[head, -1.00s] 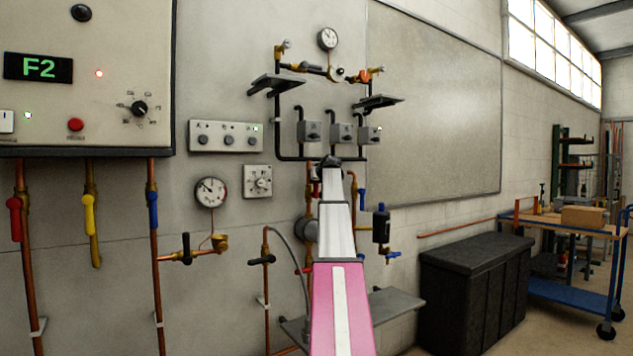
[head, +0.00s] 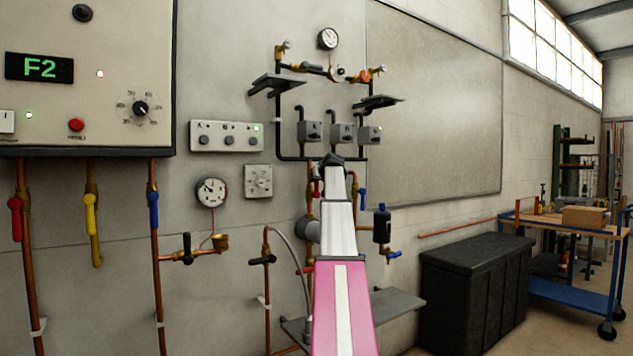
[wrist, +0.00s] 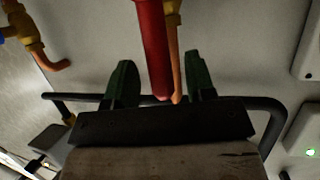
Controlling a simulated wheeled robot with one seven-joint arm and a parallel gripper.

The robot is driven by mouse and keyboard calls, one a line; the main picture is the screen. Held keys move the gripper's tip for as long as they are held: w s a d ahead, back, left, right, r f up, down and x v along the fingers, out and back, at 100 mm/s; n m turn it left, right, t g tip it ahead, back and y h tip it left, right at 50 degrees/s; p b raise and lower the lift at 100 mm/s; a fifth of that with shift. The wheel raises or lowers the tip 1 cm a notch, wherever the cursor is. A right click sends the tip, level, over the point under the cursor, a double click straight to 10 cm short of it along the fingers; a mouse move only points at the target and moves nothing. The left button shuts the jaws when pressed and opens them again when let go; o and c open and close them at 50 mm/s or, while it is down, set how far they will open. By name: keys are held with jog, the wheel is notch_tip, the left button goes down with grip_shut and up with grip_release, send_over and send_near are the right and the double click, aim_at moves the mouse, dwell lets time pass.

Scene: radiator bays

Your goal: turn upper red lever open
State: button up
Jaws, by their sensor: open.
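The upper red lever (wrist: 152,50) runs down between the two dark green fingers of my gripper (wrist: 160,70) in the wrist view. The fingers are open, one on each side of it, with a visible gap on both sides. In the head view a bit of the red lever (head: 317,188) shows just left of my arm's far end. My gripper there (head: 332,160) is small and dark, and its fingertips cannot be made out. A lower red lever (head: 304,270) shows partly beside my arm.
Grey switch boxes (head: 342,133) and black pipe stand just above my gripper. A blue lever (head: 362,198) and a dark cylinder (head: 382,225) are close on the right. A grey shelf (head: 398,303) juts out below. A black chest (head: 475,290) stands on the floor at right.

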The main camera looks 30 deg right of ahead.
jog(key=v, duration=0.8)
jog(key=shift+s, duration=0.4)
jog(key=shift+s+a, duration=0.1)
jog(key=shift+s, duration=0.05)
